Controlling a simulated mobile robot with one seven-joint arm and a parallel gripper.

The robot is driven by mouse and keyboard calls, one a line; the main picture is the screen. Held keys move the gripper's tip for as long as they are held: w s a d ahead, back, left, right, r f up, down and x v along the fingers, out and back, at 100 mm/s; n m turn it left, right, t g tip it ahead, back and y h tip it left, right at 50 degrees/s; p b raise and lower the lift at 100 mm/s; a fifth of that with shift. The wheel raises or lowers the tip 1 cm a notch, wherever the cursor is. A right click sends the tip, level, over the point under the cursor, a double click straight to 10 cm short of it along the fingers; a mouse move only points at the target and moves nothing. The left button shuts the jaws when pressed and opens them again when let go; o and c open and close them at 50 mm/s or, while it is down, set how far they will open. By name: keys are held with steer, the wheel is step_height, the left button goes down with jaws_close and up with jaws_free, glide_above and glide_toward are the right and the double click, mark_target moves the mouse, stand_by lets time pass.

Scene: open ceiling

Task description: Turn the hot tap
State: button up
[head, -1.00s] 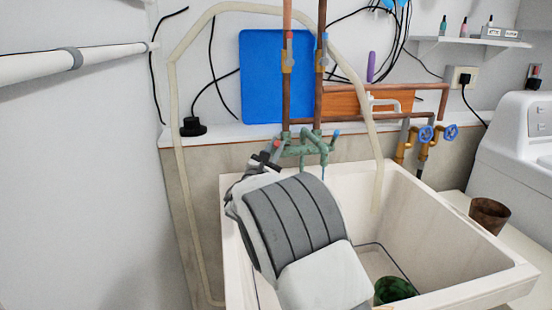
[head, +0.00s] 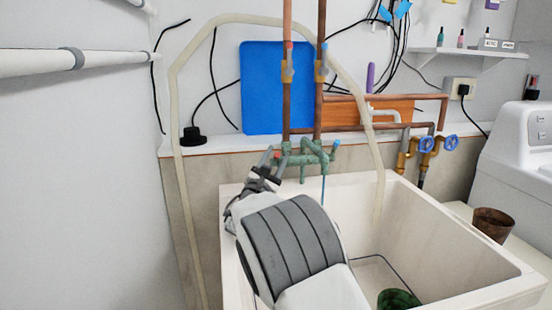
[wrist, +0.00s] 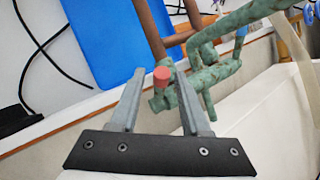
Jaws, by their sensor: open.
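The green corroded tap body (head: 310,155) sits above the back left of the white sink and joins two vertical copper pipes. Its hot tap, a small red knob (wrist: 162,76), shows in the wrist view at the left end of the tap body (wrist: 205,78). My gripper (wrist: 157,82) is open, with one finger on each side of the red knob. In the wrist view the knob is between the fingers, with a gap on both sides; whether either touches it is unclear. In the head view my gripper (head: 270,158) is at the left end of the tap body. The cold side has a blue knob (head: 336,144).
The white sink (head: 480,262) lies below, with a green pot (head: 398,299) inside. A pale hose (head: 378,165) hangs into it. Blue valve wheels (head: 449,143) are on brass fittings to the right. A blue board (head: 262,88) stands against the wall behind.

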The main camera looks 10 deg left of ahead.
steer(key=shift+r, duration=0.4)
steer(key=s+d+r+p, duration=0.1)
steer(key=d+r+p, duration=0.3)
steer(key=d+r, duration=0.6)
steer(key=shift+d, duration=0.8)
